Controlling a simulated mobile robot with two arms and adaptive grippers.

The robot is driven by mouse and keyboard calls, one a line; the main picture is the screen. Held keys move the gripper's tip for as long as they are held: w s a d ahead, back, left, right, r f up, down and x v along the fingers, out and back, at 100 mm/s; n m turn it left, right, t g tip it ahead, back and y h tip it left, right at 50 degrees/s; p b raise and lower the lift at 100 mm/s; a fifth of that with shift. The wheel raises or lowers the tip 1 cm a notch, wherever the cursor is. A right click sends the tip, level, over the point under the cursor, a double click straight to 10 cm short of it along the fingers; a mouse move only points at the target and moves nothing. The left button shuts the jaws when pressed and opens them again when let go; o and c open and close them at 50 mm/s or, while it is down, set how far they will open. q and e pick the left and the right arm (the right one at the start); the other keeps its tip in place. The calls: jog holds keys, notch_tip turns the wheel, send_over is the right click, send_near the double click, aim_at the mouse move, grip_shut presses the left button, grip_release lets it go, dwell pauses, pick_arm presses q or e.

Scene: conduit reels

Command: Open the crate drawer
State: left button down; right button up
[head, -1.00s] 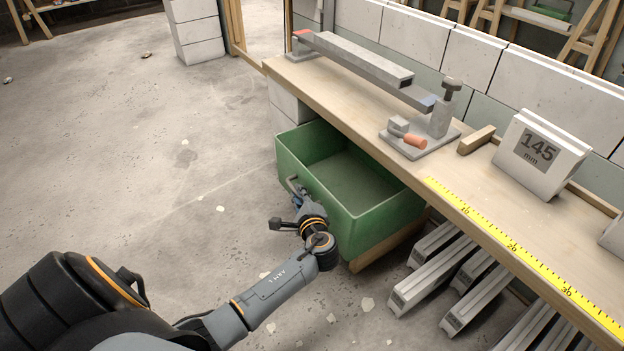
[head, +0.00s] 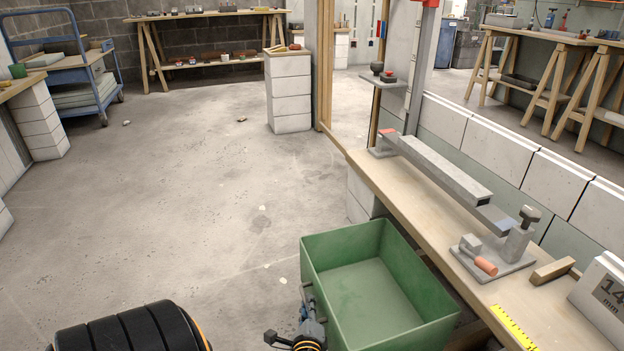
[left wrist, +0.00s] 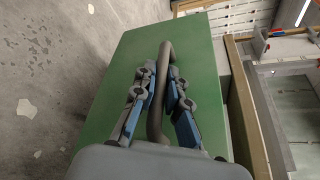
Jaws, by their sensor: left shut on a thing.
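The crate drawer (head: 322,260) is an open-topped green box, pulled out from under the workbench (head: 430,230). Its inside looks empty in the head view. My left gripper (head: 309,305) is low at the drawer's left-hand front face, partly cut off by the picture's bottom edge. In the left wrist view, the fingers of my left gripper (left wrist: 161,88) are closed around the grey bar handle (left wrist: 166,52) on the drawer's green front (left wrist: 123,75). My right gripper is in neither view.
A clamp fixture with a grey conduit (head: 440,170) lies on the bench, beside a yellow tape measure (head: 515,330) and a number block (head: 603,295). Bare concrete floor (head: 190,190) lies open to the left. A blue trolley (head: 80,75) stands far left.

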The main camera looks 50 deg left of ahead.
pick_arm(q)
jog(key=c, duration=1.7)
grip_release()
jog(key=shift+o, duration=0.2)
jog(key=v, duration=1.2)
